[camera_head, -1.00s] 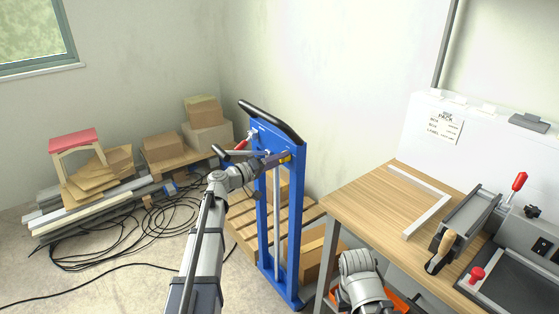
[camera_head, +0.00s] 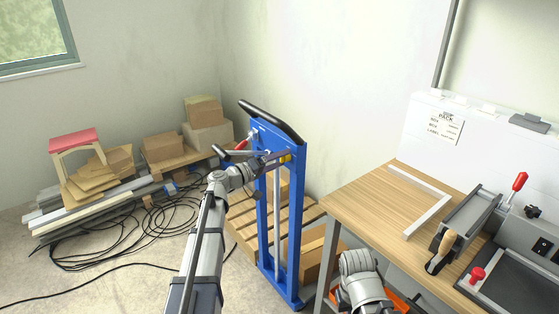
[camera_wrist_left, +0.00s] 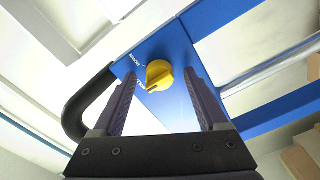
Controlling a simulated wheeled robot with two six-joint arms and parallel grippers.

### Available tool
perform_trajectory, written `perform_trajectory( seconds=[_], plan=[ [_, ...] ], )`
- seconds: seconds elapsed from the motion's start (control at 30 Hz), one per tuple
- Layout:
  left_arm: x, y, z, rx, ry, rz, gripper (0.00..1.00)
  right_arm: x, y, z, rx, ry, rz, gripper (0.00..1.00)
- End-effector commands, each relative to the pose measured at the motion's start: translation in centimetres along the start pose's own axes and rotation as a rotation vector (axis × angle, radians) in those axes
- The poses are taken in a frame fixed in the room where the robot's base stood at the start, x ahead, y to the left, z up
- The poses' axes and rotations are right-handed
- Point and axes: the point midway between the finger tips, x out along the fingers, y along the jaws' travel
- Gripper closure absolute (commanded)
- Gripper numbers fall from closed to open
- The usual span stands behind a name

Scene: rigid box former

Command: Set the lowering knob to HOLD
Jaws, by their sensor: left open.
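The yellow lowering knob (camera_head: 285,158) sits on the blue upright frame of the lift (camera_head: 262,215). My left gripper (camera_head: 270,159) is open in front of the knob. In the wrist view its two dark fingers stand on either side of the knob, with a gap visible on each side. My right gripper's jaws are not visible; only part of that arm shows at the bottom.
A black handlebar (camera_head: 272,121) tops the lift, and a red-tipped lever (camera_head: 241,144) is close by. A wooden workbench (camera_head: 385,200) stands to the right. Black cables (camera_head: 120,225) lie on the floor at left. A pallet (camera_head: 243,232) is behind the lift.

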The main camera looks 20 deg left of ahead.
Motion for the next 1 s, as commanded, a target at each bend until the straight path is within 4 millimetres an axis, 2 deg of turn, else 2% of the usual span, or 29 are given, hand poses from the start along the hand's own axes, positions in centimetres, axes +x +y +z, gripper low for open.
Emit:
perform_trajectory(
  seconds=[0.17, 0.4, 0.6, 1.0],
  plan=[
    [-1.1, 0.0, 0.1, 0.0, 0.0, 0.0, 0.24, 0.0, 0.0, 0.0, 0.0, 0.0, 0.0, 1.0],
    [-5.1, 0.0, 0.1, 0.0, 0.002, -0.001, 0.24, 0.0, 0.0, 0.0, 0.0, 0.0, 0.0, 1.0],
    [-7.3, 0.0, 0.1, 0.0, 0.001, 0.0, 0.24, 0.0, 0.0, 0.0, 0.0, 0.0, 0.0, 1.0],
    [-7.8, 0.0, 0.0, 0.0, 0.0, 0.0, 0.24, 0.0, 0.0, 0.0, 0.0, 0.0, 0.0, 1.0]
  ],
)
